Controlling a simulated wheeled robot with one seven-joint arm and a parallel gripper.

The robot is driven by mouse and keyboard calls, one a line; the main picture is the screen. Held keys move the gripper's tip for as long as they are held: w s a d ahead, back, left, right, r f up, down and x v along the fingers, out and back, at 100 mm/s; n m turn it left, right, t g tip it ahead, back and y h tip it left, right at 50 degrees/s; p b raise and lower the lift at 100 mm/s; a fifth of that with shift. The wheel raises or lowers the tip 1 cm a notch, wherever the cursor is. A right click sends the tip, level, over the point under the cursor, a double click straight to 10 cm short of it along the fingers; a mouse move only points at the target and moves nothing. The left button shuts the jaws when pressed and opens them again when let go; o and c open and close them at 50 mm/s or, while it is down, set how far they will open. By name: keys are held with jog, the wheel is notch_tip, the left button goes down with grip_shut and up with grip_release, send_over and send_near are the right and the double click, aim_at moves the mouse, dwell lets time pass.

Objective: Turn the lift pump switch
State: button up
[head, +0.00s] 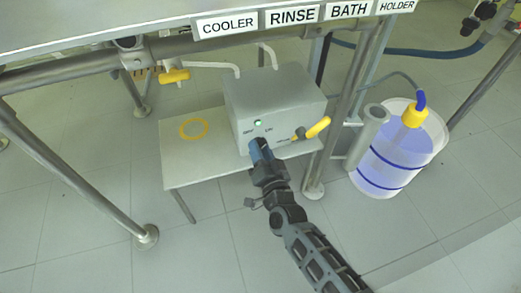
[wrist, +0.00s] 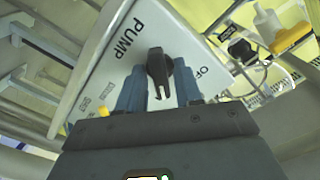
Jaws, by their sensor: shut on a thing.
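The lift pump box (head: 285,93) is a grey box on a low white table, with a small green lamp (head: 258,122) on its front. In the wrist view its white panel (wrist: 95,88) reads PUMP and OFF. The black pump switch (wrist: 157,62) stands out from that panel between the two blue fingers of my gripper (wrist: 160,84). My gripper is shut on the switch. In the head view my gripper (head: 261,152) is at the box's lower front, and its fingers hide the switch there.
A yellow-handled valve (head: 318,127) is close on the right of the box. A translucent bucket (head: 400,160) stands at right. Metal frame legs (head: 75,175) and the labelled bench (head: 110,25) surround the box.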

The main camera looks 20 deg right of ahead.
jog(key=shift+f, duration=0.1)
jog(key=o, duration=0.7)
jog(key=shift+s+p, duration=1)
jog(key=shift+s, duration=2.95)
